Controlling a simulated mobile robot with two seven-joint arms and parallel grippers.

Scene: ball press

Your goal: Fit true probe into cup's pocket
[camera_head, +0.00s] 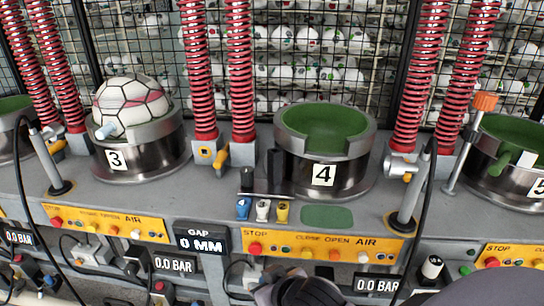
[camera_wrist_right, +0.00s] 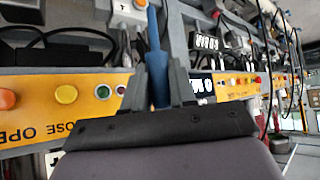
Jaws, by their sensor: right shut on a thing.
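Cup 4 (camera_head: 324,150) is a metal cup with an empty green lining and a notch in its front rim. On the ledge in front of it is a small rack (camera_head: 265,196) with a blue piece (camera_head: 243,208), a white piece (camera_head: 263,210) and a yellow piece (camera_head: 282,212). My right gripper (camera_head: 302,290) is at the bottom edge of the head view, below the panel of cup 4. In the right wrist view, its fingers are shut on a slim blue probe (camera_wrist_right: 158,62). The probe's lower end is hidden by the gripper. My left gripper is not in view.
Cup 3 (camera_head: 128,150) at left holds a white ball (camera_head: 130,101) with a pale blue piece (camera_head: 107,130) at its rim. Red spring columns (camera_head: 240,70) flank the cups. Black cables hang in front.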

